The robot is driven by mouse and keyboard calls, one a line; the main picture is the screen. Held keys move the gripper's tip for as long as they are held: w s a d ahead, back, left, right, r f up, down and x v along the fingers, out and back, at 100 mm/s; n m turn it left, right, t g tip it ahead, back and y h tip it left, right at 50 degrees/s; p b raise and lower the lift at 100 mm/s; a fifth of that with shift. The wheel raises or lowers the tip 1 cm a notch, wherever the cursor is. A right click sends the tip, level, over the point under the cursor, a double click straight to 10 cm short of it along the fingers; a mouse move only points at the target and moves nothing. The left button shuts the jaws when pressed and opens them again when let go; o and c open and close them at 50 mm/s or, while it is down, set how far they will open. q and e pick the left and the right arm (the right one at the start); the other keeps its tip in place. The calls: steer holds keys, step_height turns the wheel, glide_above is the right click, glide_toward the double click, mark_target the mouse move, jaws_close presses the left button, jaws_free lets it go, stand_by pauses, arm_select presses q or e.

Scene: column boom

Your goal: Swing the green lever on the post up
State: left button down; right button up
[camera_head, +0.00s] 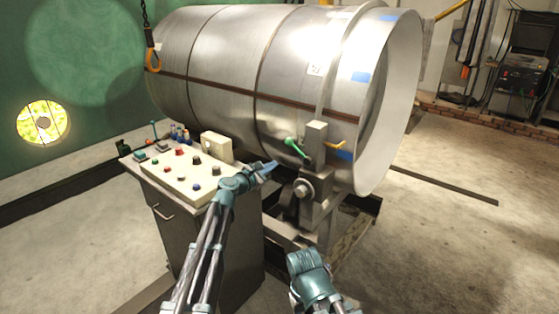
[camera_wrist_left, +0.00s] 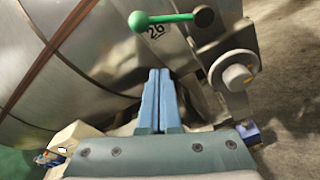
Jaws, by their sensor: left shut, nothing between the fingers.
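The green lever (camera_head: 297,149) is on the grey post (camera_head: 316,150) in front of the metal drum. In the head view its round knob is at the upper left and its bar slopes down right to the post.
A control panel (camera_head: 178,172) with several buttons stands left of the post, close to my left arm. The big drum (camera_head: 215,60) is behind. A yellow handle (camera_head: 335,145) sticks out right of the post. Open floor (camera_head: 450,235) lies to the right.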

mark_target(298, 150)
arm_select(q)
steer(key=b+x, duration=0.1)
steer(key=x, duration=0.9)
steer(key=r+p, duration=0.1)
steer(key=s+r+p, duration=0.1)
steer(key=s+d+r+p, duration=0.1)
steer(key=shift+r, duration=0.3)
steer(key=shift+s, duration=0.1)
steer(key=shift+r+m+p, duration=0.2)
steer(key=shift+m+p, duration=0.1)
